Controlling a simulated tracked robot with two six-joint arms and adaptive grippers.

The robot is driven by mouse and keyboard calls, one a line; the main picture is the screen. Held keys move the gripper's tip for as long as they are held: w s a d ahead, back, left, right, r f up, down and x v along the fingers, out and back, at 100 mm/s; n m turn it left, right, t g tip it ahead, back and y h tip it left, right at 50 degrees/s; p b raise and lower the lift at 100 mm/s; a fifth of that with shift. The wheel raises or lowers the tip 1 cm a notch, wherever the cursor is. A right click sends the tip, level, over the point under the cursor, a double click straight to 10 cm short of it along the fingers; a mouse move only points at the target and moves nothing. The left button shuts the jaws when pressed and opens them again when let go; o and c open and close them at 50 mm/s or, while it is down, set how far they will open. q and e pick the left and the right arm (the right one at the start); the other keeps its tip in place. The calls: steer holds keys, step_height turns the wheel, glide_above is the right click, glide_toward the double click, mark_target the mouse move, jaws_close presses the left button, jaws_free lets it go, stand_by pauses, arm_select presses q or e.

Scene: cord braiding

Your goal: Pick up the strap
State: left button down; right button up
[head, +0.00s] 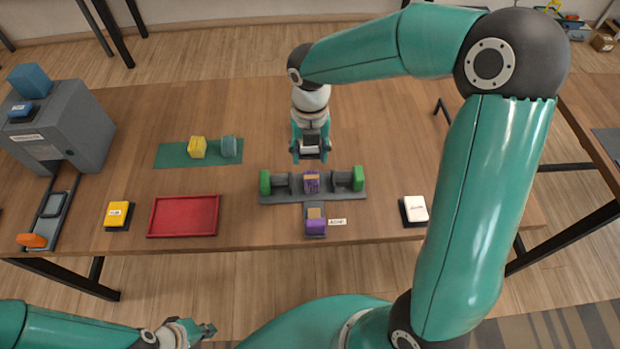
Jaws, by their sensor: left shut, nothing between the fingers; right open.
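No piece is plainly recognisable as the strap. A purple and tan patterned piece (311,182) sits in the middle of a grey T-shaped fixture (283,196), between two green-ended holders. A purple block with a tan top (316,223) sits on the fixture's front leg, beside a small white label. My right gripper (311,155) is open and empty, pointing down just behind the fixture. My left gripper (208,330) is shut and empty at the bottom of the view, in front of the table and far from the fixture.
A red tray (184,234) and a yellow button (118,213) lie to the left. A green mat (172,154) bears a yellow and a teal piece. A grey machine (75,125) stands at far left, a white button (415,208) at right.

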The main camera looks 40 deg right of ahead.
mark_target(311, 179)
steer(key=f, duration=1.2)
steer(key=shift+d, duration=0.2)
jaws_close()
steer(key=shift+r, duration=0.1)
